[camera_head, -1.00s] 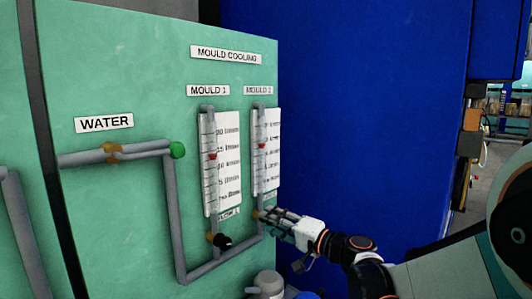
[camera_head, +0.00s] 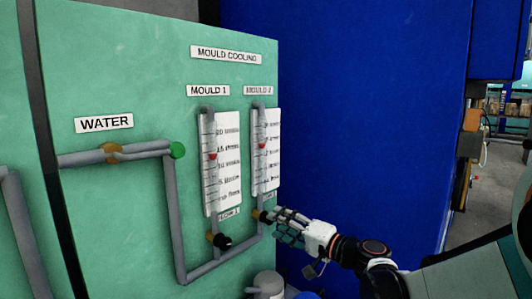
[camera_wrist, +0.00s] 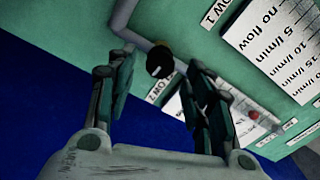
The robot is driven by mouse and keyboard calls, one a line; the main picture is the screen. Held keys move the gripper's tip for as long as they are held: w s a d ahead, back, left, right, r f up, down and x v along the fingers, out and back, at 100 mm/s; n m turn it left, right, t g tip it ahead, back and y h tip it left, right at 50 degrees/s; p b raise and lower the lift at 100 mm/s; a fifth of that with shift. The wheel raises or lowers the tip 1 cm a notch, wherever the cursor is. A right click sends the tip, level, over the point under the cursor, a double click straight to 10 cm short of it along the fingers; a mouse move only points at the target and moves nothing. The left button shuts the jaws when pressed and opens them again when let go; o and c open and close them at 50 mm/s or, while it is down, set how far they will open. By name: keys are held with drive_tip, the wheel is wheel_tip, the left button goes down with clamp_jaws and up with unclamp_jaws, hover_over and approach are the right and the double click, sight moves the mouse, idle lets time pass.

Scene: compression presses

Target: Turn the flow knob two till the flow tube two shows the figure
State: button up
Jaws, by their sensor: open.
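Flow knob two (camera_head: 264,217) is black on a brass fitting, at the foot of the MOULD 2 pipe. It shows in the wrist view as a black knob (camera_wrist: 160,62) beside the FLOW 2 label (camera_wrist: 159,88). My gripper (camera_head: 281,222) is open just right of the knob. In the wrist view its fingers stand apart, with the knob beyond and between their tips, apparently not gripped. Flow tube two (camera_head: 262,130) has a red float (camera_head: 262,146) around its middle; its scale is too blurred to read. The float also shows in the wrist view (camera_wrist: 253,115).
Flow tube one (camera_head: 209,170) and black flow knob one (camera_head: 222,241) are close by on the left. Grey pipes (camera_head: 175,225) run along the green panel (camera_head: 110,220). A blue wall (camera_head: 360,120) stands to the right. A pale rounded object (camera_head: 268,283) is below.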

drive_tip(key=shift+v, duration=2.05)
